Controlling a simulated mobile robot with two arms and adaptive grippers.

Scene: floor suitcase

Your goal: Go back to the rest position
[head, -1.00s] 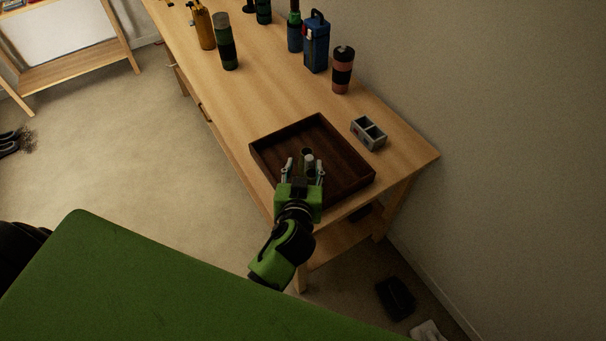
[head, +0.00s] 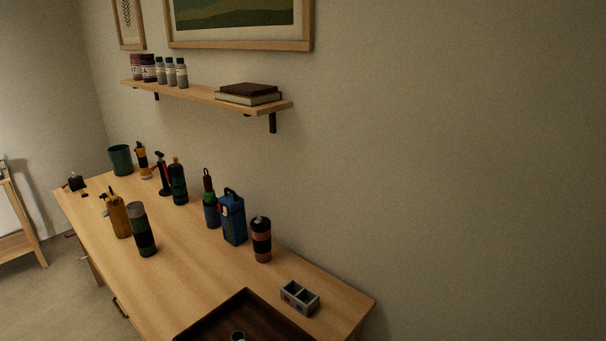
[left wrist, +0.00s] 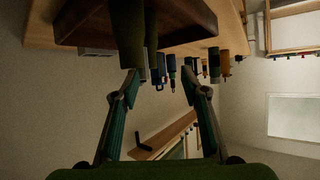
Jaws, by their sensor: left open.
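My left gripper (left wrist: 160,88) shows only in the left wrist view, which is upside down. Its two fingers are apart with nothing held between them. A dark green cylindrical thing (left wrist: 132,38) stands near the left fingertip, by the dark wooden tray (left wrist: 190,14); whether they touch, I cannot tell. In the head view the tray (head: 247,296) is cut off at the bottom edge, with the small round top of a thing (head: 238,336) in it. My right gripper is in neither view.
The wooden table (head: 190,275) holds a grey two-part holder (head: 300,298), a red-brown tumbler (head: 261,240), a blue box-shaped bottle (head: 233,218), a green-black bottle (head: 141,230) and several others along the back. A wall shelf (head: 205,95) hangs above.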

